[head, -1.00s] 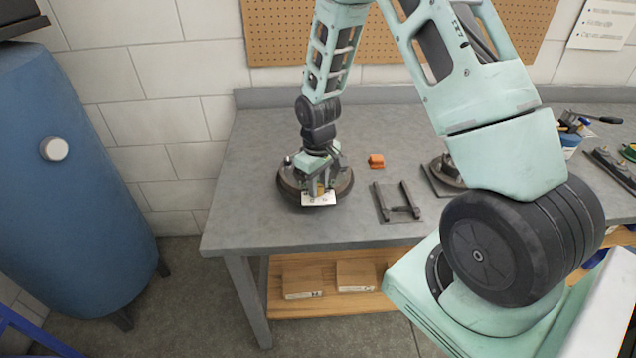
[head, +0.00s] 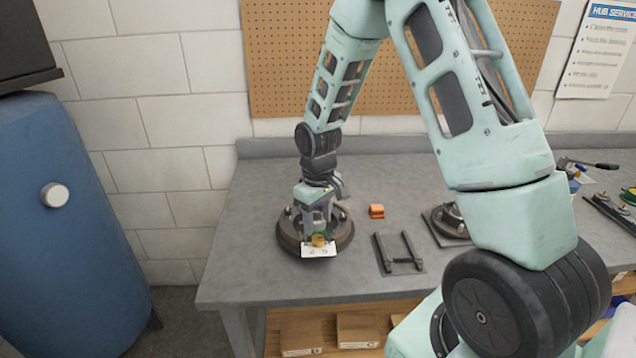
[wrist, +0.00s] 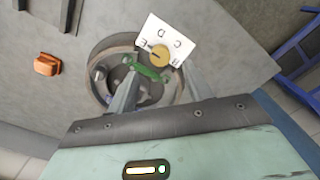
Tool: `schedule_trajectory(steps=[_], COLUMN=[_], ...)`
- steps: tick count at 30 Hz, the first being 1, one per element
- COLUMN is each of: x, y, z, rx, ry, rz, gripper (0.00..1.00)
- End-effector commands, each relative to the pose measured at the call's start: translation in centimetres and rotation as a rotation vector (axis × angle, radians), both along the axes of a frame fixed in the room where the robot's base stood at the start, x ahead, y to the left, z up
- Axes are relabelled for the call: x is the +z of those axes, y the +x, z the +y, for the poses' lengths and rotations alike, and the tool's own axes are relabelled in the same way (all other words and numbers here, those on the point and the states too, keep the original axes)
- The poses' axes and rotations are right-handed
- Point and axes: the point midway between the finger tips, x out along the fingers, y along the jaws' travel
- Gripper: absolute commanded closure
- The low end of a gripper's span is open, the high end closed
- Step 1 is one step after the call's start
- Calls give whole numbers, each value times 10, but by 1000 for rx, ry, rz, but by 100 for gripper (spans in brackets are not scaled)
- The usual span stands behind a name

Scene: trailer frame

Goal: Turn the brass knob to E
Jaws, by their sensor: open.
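The brass knob (head: 318,240) sits at the front of a dark round hub on the bench, beside a white card (head: 318,251). In the wrist view the knob (wrist: 161,52) is round with a dark mark, and the card (wrist: 177,33) carries black letters, among them C, D and E. I cannot tell which letter the mark points to. My gripper (head: 317,222) is over the hub, just behind the knob. In the wrist view my gripper (wrist: 158,76) is open, its fingers apart on either side below the knob, with a green piece (wrist: 148,72) between them.
The dark hub (head: 287,234) rests on the grey bench (head: 240,190). An orange block (head: 376,211), a dark bracket (head: 398,254) and a second hub part (head: 447,222) lie to the right. A blue tank (head: 75,230) stands at the left. The bench's left part is clear.

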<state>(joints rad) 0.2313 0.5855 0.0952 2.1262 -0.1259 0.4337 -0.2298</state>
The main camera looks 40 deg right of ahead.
Motion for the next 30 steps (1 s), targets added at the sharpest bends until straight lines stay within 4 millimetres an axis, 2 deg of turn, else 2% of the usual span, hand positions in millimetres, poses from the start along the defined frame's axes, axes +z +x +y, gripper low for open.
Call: schedule_trajectory(steps=[3, 9, 15, 21, 30], x=[29, 75, 107, 119, 120], y=[1, 1, 1, 0, 0], z=[0, 0, 0, 0, 0], rx=[-2, -2, -1, -1, -1], ry=[-2, -2, -1, -1, 0], rz=[-7, -6, -3, -2, -1], gripper=[49, 49, 49, 49, 49])
